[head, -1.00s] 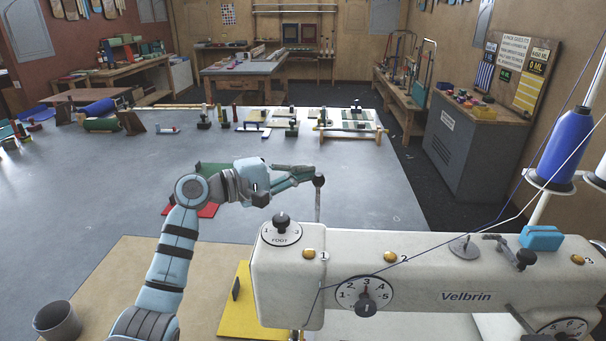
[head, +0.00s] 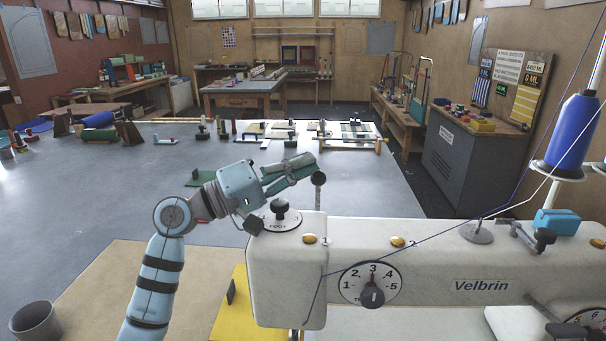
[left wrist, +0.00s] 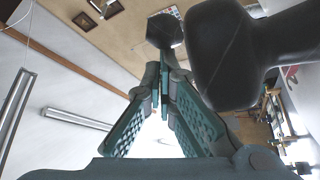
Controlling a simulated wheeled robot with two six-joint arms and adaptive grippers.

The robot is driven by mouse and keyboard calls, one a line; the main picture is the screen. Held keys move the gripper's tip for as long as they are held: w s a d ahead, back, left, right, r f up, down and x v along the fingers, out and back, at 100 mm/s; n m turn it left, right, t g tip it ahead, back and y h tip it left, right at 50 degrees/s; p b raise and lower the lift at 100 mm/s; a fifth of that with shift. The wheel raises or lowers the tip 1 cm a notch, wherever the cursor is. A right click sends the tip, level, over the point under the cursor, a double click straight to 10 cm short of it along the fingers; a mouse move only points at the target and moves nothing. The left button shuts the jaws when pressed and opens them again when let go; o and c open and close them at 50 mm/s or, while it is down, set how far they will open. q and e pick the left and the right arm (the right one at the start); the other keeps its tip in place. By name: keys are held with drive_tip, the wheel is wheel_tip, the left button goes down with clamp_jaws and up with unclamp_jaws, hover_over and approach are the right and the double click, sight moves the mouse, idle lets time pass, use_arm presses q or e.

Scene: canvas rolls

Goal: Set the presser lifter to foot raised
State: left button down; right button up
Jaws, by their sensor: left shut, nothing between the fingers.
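The cream sewing machine (head: 430,262) stands at the front right. A lever with a dark ball knob (head: 318,179) rises upright behind its left end; I take it for the presser lifter. My left gripper (head: 312,161) is shut and empty, its fingertips just above and beside that knob; I cannot tell whether they touch. In the left wrist view the fingers (left wrist: 162,85) are together, with a large dark rounded knob (left wrist: 225,55) close on the right and a smaller dark end (left wrist: 165,30) beyond the tips. My right gripper is not in view.
A black-knobbed FOOT dial (head: 280,208) sits on the machine's top left, close under my left wrist. A numbered dial (head: 372,284) is on the front. Blue thread runs from a spool (head: 575,130) across the machine.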

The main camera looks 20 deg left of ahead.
use_arm(q)
drive_tip(key=shift+s+r, duration=0.1)
drive_tip(key=shift+s, duration=0.65)
drive_tip(key=shift+w+d, duration=0.1)
drive_tip(key=shift+r, duration=0.1)
wheel_tip(320, 180, up, 10)
drive_tip(key=shift+w+f, duration=0.1)
drive_tip(key=shift+f, duration=0.1)
